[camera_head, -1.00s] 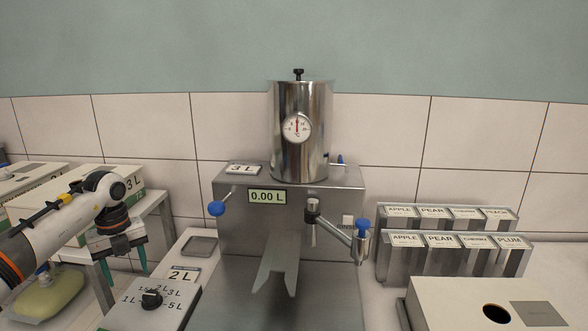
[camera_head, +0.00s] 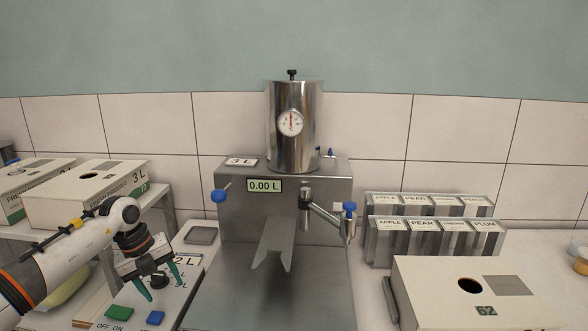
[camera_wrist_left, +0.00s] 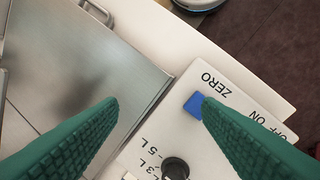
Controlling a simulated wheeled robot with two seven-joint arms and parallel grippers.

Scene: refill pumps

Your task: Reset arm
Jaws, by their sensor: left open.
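My left gripper (camera_head: 160,286) is open and empty, with green fingers, above the white control panel (camera_head: 186,262) at the lower left in the head view. In the left wrist view its two green fingers (camera_wrist_left: 160,115) stand wide apart. The panel carries a black knob (camera_wrist_left: 175,168), a blue button (camera_wrist_left: 194,105) by the word ZERO, and a green button (camera_head: 119,313) by OFF ON in the head view. One finger partly overlaps the panel near the blue button in the wrist view; I cannot tell whether it touches. My right gripper is not in view.
The steel dispenser (camera_head: 232,236) with a cylinder tank (camera_head: 291,150) and a 0.00 L display stands in the middle. Labelled fruit holders (camera_head: 430,236) and a box marked 62 (camera_head: 430,300) are on the right. Cartons (camera_head: 88,200) sit on a shelf at the left.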

